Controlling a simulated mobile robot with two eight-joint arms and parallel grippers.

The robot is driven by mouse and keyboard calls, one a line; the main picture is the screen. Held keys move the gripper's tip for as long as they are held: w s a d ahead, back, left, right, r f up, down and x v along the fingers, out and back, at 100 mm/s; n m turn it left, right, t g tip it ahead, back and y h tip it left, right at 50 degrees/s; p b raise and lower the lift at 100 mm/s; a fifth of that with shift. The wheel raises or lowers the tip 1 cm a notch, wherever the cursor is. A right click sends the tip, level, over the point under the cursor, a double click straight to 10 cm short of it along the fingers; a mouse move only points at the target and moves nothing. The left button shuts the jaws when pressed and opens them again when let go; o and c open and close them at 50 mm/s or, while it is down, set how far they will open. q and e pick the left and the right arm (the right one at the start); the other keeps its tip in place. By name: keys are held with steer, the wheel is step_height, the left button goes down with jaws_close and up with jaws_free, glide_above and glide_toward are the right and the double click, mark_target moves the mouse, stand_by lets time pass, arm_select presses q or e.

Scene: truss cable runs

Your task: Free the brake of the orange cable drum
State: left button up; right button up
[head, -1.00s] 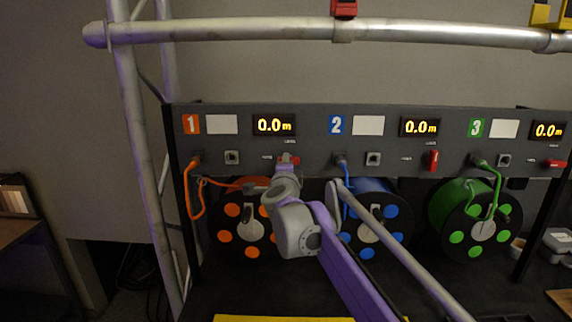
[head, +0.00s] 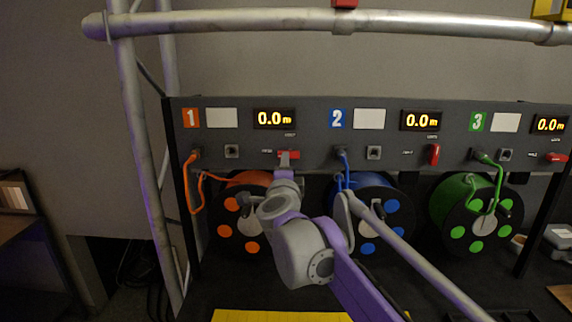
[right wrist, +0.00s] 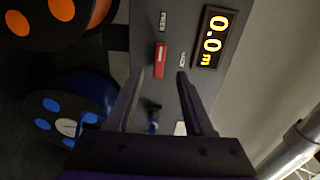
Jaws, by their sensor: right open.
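The orange cable drum (head: 241,217) stands under panel section 1, partly hidden by my right arm; its orange rim also shows in the right wrist view (right wrist: 60,14). Its red brake lever (head: 292,154) lies horizontal on the panel, below the 0.0 m display. In the right wrist view this red lever (right wrist: 160,58) appears between and just beyond the fingertips of my right gripper (right wrist: 160,74). The gripper is open and empty; contact with the lever cannot be told. In the head view the gripper (head: 287,164) is just below the lever. The labels beside it are too small to read. My left gripper is not in view.
The blue drum (head: 372,207) and green drum (head: 477,222) stand to the right. The section 2 lever (head: 434,155) is upright; the section 3 lever (head: 556,157) is horizontal. An orange cable (head: 193,187) hangs at left. A metal truss tube (head: 240,23) crosses above the panel.

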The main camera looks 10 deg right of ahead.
steer(key=shift+v, duration=1.55)
steer(key=s+a+f+n+g+y, duration=0.2)
steer(key=s+a+f+n+y, duration=0.15)
steer(key=s+f+n, duration=0.4)
steer(key=s+a+f+n+g+y, duration=0.2)
steer(key=s+f+n+y, duration=0.3)
steer(key=s+f+n, duration=0.3)
steer(key=s+d+f+n+g+h, duration=0.1)
steer(key=s+d+f+n+g, duration=0.1)
steer(key=s+f, duration=0.8)
steer(key=s+d+f+n+g+h+p, duration=0.1)
steer(key=s+d+f+g, duration=0.4)
steer(key=s+f, duration=0.5)
step_height(320, 180, down, 3)
steer(key=shift+r+n+g+h, duration=0.1)
steer(key=shift+n+g+h, duration=0.55)
steer(key=shift+n, duration=0.6)
